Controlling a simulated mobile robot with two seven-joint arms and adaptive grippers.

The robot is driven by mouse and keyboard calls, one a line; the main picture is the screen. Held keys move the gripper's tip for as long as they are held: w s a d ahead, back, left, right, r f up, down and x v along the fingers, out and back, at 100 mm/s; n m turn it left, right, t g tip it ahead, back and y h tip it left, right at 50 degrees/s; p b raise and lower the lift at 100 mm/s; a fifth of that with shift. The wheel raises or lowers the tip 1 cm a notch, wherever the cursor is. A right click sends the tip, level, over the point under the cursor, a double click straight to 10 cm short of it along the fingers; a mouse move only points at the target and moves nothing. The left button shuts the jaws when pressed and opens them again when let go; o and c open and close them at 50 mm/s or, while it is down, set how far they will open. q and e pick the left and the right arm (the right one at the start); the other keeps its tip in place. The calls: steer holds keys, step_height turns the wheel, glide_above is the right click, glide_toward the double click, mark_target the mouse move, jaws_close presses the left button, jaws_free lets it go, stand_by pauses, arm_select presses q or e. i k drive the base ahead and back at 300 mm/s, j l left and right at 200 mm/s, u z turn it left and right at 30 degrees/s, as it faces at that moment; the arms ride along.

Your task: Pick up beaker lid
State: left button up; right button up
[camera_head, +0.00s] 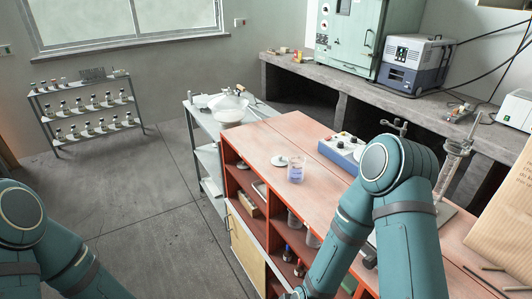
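A small pale round lid with a knob (280,160), which looks like the beaker lid, lies on the red-orange bench top (262,142). A clear beaker with blue markings (296,172) stands upright just to its right and nearer to me. The lid lies apart from the beaker's mouth. My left arm is at the lower left, and its gripper is out of the frame. My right arm bends over the bench's right part and runs down to the bottom edge, where its end is cut off. Neither gripper is seen at the lid.
A blue-and-white instrument box (341,151) stands right of the beaker. A glass column on a stand (452,168) is behind my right arm. Open shelves under the bench hold glassware. A grey cart with a white bowl (229,110) adjoins the bench at left. Floor is clear at left.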

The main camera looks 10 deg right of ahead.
mark_target(280, 161)
steer(key=i+j, duration=0.75)
steer(key=i, duration=0.2)
steer(key=i+j, duration=0.75)
steer(key=i, duration=0.15)
